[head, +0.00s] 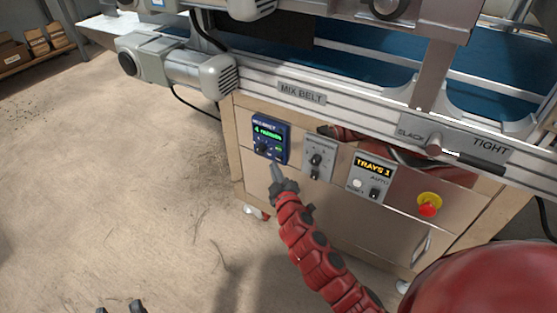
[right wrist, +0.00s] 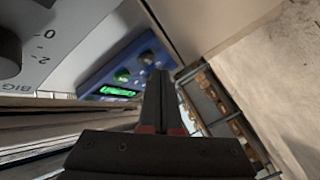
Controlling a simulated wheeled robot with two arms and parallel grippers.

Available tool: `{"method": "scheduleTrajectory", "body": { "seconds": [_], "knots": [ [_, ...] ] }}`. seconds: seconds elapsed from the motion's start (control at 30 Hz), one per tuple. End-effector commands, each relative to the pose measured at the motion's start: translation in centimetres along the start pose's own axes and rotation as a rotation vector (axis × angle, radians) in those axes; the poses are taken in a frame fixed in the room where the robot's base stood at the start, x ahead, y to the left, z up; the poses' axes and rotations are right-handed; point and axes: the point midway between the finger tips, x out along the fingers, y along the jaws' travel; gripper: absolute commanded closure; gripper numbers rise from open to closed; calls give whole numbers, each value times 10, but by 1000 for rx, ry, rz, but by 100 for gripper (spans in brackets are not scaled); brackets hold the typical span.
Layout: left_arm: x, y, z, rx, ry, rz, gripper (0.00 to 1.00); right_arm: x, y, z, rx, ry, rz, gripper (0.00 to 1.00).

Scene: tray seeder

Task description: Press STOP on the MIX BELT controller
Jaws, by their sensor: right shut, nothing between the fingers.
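The blue MIX BELT controller (head: 285,131) is on the front panel below the MIX BELT label (head: 302,94). It has a lit green display, a dark knob and a green button. In the right wrist view the controller (right wrist: 98,78) shows its green button (right wrist: 122,75) and dark knob (right wrist: 147,57). I cannot read any STOP marking. My right gripper (head: 275,167) is shut and empty, its tips just below the controller's lower edge. In the right wrist view the fingertips (right wrist: 160,73) are close to the knob; I cannot tell whether they touch. My left gripper (head: 120,307) shows only two separated fingertips.
Right of the controller are a grey knob panel (head: 327,145), a TRAYS panel (head: 369,185) and a red emergency button (head: 429,207). A grey motor (head: 205,73) and the belt rail stick out above. The floor to the left is clear.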

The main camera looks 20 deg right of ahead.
Motion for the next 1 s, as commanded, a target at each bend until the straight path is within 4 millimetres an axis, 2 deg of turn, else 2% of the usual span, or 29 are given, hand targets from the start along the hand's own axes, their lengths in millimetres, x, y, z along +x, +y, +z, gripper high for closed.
{"method": "scheduleTrajectory", "body": {
  "seconds": [0.23,0.63,1.0],
  "knots": [
    [-3,0,0,0,0,0,50,-4,-4,-3,0,3,-1,100],
    [-21,3,2,0,0,0,50,-30,-25,-20,0,0,-2,100],
    [-21,3,2,0,0,0,50,-35,-25,-25,0,0,0,100]
  ]
}}
